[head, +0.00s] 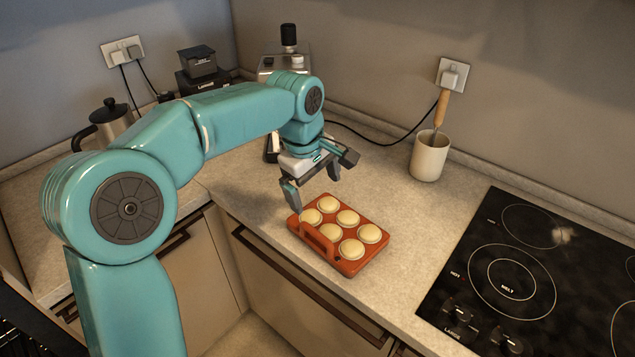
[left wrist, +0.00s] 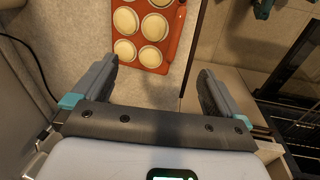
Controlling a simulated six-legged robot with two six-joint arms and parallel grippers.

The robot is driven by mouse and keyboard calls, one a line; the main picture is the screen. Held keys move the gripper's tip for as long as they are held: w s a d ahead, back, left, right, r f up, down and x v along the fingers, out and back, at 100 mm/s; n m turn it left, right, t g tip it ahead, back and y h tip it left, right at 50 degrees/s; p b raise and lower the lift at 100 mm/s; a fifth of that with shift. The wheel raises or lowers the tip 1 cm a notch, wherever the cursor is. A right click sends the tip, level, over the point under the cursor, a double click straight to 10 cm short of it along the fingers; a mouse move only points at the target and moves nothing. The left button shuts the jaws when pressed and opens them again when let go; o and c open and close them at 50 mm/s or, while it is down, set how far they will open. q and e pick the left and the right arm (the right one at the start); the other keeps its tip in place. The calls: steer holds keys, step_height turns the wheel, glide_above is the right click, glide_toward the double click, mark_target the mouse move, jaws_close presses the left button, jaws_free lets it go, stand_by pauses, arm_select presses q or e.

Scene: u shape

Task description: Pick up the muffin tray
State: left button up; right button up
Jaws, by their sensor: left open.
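The orange-red muffin tray (head: 341,260) lies flat on the countertop near its front edge, with several pale muffins in its cups. A raised handle (head: 318,241) stands along its front left side. My left gripper (head: 314,192) is open and empty, above and just behind the tray's back left end. In the left wrist view the tray (left wrist: 178,42) is at the top, beyond the fingertips of the open left gripper (left wrist: 157,80) and apart from them. Part of the tray is cut off by the top edge there. My right gripper is not in view.
A black cooktop (head: 540,275) lies to the right of the tray. A white cup (head: 429,157) with a wooden-handled utensil stands behind. A coffee machine (head: 285,62) and a kettle (head: 108,122) stand at the back. The counter between tray and cup is clear.

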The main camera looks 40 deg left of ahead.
mark_target(322, 232)
arm_select(q)
steer(key=f, duration=0.5)
steer(key=w+f, duration=0.1)
steer(key=f, duration=0.4)
steer(key=w+f+p, duration=0.1)
steer(key=f, duration=0.4)
steer(key=shift+d, duration=0.1)
steer(key=shift+w+f, duration=0.2)
steer(key=shift+f, duration=0.3)
steer(key=shift+s, duration=0.1)
steer(key=c, duration=0.9)
steer(key=shift+s+r, duration=0.1)
jaws_close()
steer(key=shift+d, duration=0.1)
